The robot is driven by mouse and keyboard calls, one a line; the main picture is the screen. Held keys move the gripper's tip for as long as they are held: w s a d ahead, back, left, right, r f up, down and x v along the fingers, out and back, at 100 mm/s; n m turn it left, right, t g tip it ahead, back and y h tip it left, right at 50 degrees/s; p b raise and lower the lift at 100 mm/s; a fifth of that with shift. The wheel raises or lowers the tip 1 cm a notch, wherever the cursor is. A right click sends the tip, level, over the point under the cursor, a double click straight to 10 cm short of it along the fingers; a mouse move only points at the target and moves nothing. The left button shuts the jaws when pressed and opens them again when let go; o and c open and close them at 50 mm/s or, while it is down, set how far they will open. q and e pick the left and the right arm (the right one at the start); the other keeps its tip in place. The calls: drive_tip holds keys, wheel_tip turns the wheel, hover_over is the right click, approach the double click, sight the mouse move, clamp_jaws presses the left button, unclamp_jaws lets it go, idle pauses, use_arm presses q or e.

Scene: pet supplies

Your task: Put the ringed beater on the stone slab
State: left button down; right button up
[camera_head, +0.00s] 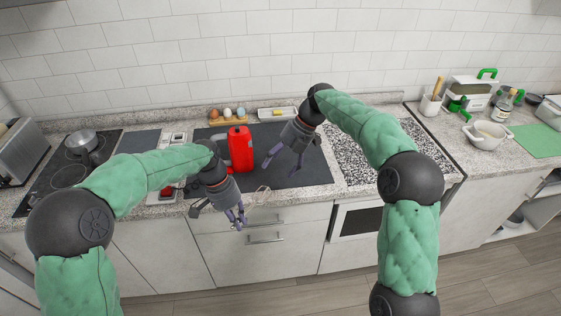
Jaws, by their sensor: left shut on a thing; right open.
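My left gripper (238,219) is shut in front of the counter's front edge, its fingers pointing down and right. Thin pale wires of what looks like the ringed beater (262,191) show just right of its fingers; its ring and the grip on it are too small to make out. My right gripper (285,162) is open and empty above the dark mat, its fingers pointing down and left. The stone slab (362,158), speckled black and white, lies on the counter right of the mat, partly behind my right arm.
A red appliance (240,150) stands on the dark mat (300,172) between the grippers. Behind are an egg holder (228,121) and a white butter dish (277,114).

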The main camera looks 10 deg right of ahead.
sight(262, 188)
drive_tip(key=x, duration=1.1)
drive_tip(key=shift+f, duration=0.3)
drive_tip(key=c, duration=1.3)
use_arm(q)
drive_tip(key=c, duration=1.2)
unclamp_jaws()
use_arm(e)
drive_tip(key=shift+c, duration=0.4)
use_arm(q)
drive_tip(key=shift+r, duration=0.1)
